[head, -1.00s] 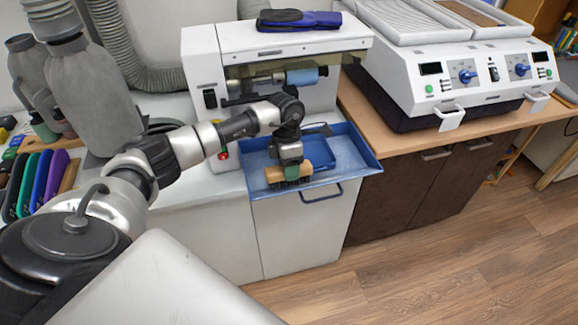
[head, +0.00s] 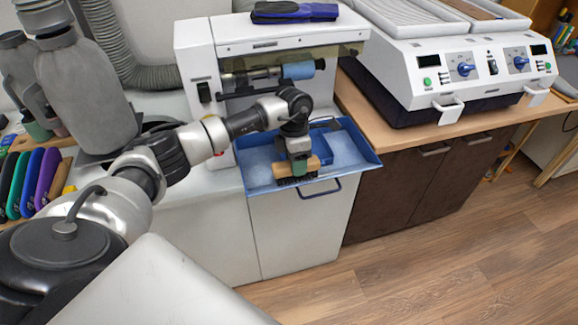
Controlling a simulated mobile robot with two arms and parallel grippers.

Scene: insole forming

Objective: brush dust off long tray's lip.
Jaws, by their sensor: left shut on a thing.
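The long blue tray (head: 352,157) juts out from under the white grinding machine, with its front lip facing me. My left gripper (head: 298,167) is shut on a brush (head: 311,168) with a wooden back and dark bristles. The brush is at the front lip, left of the tray's middle, bristles down. I cannot tell whether the bristles touch the lip. My right gripper is not in view.
The white machine (head: 290,35) with a blue roller stands behind the tray, with dark blue insoles on top. A white double-panel heater (head: 450,80) stands to the right. Grey dust canisters (head: 90,95) and coloured insoles (head: 35,183) are at left. The floor is clear.

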